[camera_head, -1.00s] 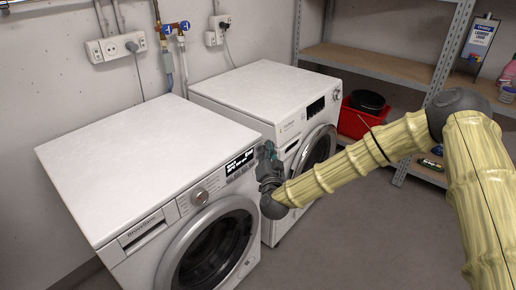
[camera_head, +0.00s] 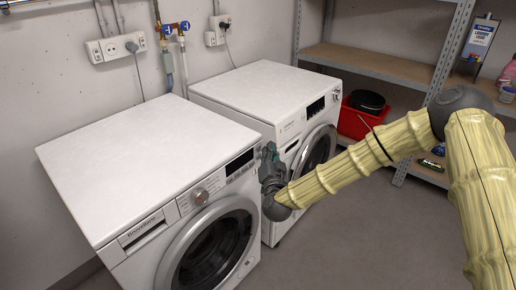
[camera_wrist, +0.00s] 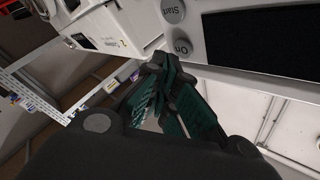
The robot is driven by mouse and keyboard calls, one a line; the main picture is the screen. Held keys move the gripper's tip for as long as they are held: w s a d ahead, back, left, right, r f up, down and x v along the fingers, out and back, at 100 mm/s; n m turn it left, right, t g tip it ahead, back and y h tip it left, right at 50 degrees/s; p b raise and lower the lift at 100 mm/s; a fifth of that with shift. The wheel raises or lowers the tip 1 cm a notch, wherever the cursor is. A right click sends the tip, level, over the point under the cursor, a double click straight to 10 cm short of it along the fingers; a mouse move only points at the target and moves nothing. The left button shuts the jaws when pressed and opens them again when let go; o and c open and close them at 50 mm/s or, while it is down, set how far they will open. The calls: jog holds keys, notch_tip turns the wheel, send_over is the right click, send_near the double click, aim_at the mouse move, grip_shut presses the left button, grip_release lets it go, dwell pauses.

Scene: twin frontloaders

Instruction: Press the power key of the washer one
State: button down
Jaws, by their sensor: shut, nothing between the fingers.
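The near-left frontloader (camera_head: 130,150) is white, with a round knob (camera_head: 199,196) and a dark, unlit display (camera_head: 240,161) on its front panel. In the wrist view its dark display (camera_wrist: 265,40) shows close up, beside a round key marked "On" (camera_wrist: 182,47) and one marked "Start" (camera_wrist: 173,12). My gripper (camera_head: 267,152) is at the right end of that panel, by the front corner. In the wrist view my gripper (camera_wrist: 163,60) is shut and empty, its tips just beside the "On" key. I cannot tell whether they touch it.
A second white frontloader (camera_head: 262,88) stands close to the right, with its own dark display (camera_head: 315,108). The grey floor (camera_head: 370,235) in front is clear.

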jog(key=s+d, duration=0.3)
jog(key=d, duration=0.2)
jog(key=shift+s+p, duration=0.3)
jog(key=shift+p, duration=0.05)
dwell(0.6)
jog(key=shift+s+d, duration=0.3)
jog(key=shift+d, duration=0.1)
jog(key=s+d, duration=0.6)
jog(key=d, duration=0.2)
jog(key=shift+d+p, duration=0.15)
jog(key=shift+p, duration=0.3)
dwell(4.9)
